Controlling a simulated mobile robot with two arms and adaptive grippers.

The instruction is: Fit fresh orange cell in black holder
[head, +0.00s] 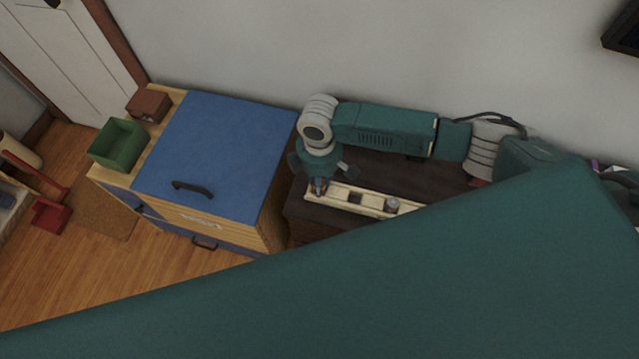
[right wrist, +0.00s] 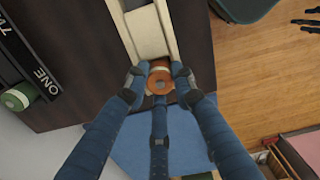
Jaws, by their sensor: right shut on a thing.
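My right gripper (right wrist: 158,88) has its blue fingers closed around the orange cell (right wrist: 160,78), a short cylinder with an orange ring top and a pale band. They are at the near end of a cream rack (right wrist: 124,20) in the right wrist view; I cannot tell whether the cell is clear of it. In the head view my right gripper (head: 318,186) points down at the left end of the cream rack (head: 340,191). The black holder (right wrist: 32,72), marked ONE, shows only in part at the left of the right wrist view. My left gripper is not in view.
A green-ended cell (right wrist: 17,98) is at the black holder. Another cell (head: 392,205) stands in the rack. The dark brown top (head: 390,172) adjoins a blue-topped cabinet (head: 225,140) with a green bin (head: 118,146). My own teal body blocks the lower head view.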

